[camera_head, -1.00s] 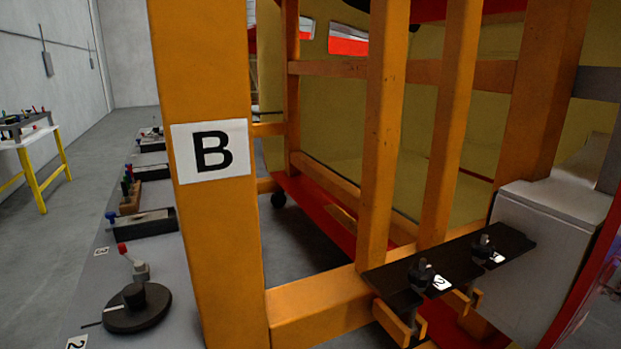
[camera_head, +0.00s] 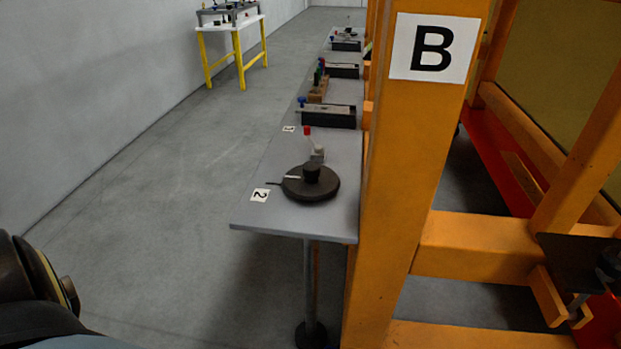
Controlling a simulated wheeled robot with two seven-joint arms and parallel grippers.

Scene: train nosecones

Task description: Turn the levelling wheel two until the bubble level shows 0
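A dark round wheel with a black knob on top (camera_head: 322,190) lies flat near the front end of a narrow grey bench. A label with the number 2 (camera_head: 260,195) is on the bench just left of it. Neither of my grippers is in view. A dark rounded part at the lower left seems to be my own arm.
The grey bench (camera_head: 285,215) runs away along an orange post marked B (camera_head: 400,150), which stands close on its right. Dark trays and a wooden block (camera_head: 318,90) sit farther along. A yellow-legged table (camera_head: 237,45) stands far back. Open floor lies left of the bench.

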